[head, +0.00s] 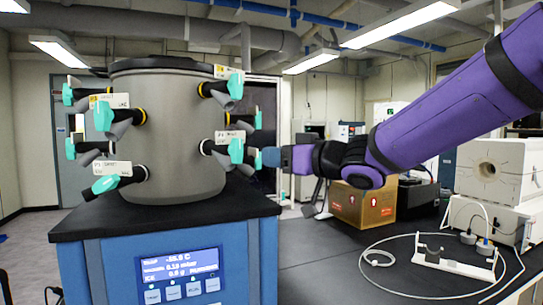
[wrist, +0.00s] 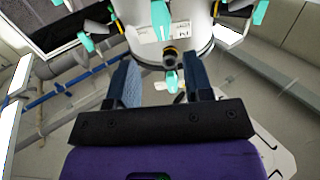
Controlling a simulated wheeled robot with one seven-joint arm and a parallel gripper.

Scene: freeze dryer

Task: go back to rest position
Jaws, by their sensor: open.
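The freeze dryer's grey drum (head: 165,135) stands on a black-topped blue base (head: 170,245) at the left of the head view. Several valves with teal handles and white labels ring the drum. My purple arm reaches in from the right. My gripper (head: 270,157) is close to the right side of the drum, level with a lower right valve handle (head: 237,151). In the wrist view my gripper (wrist: 163,78) is open, with its fingers apart. A teal handle (wrist: 171,80) and black valve stem (wrist: 168,52) show between the fingers; contact cannot be told.
A black bench (head: 330,270) at the right carries a cardboard box (head: 362,203), a white stand (head: 455,262) with a looped cable, and a white furnace-like unit (head: 495,168). A lit display panel (head: 180,275) is on the base's front. Pipes run along the ceiling.

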